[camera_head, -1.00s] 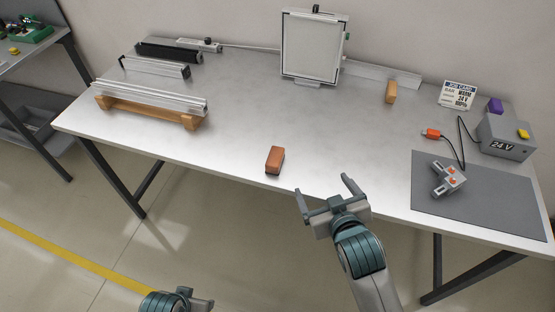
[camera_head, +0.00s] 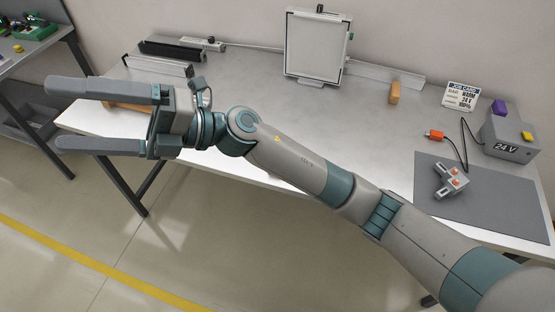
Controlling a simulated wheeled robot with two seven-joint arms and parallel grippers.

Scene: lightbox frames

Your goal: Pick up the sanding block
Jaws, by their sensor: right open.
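My right arm reaches across the picture from the lower right. Its gripper (camera_head: 55,115) is at the left, open and empty, fingers pointing left, in front of the table's left end. A reddish-brown block that lay near the table's front edge earlier is hidden behind my right arm. A tan block (camera_head: 394,93) stands at the back right of the table, well to the right of the gripper. I cannot tell from looks alone which block is the sanding block. My left gripper is out of view.
The grey table (camera_head: 250,82) carries a white framed panel (camera_head: 315,50), dark and metal rails (camera_head: 155,66) partly behind my gripper, a job card (camera_head: 460,96), a purple block (camera_head: 499,107), a 24 V box (camera_head: 505,135) and a controller (camera_head: 451,181) on a grey mat (camera_head: 500,205).

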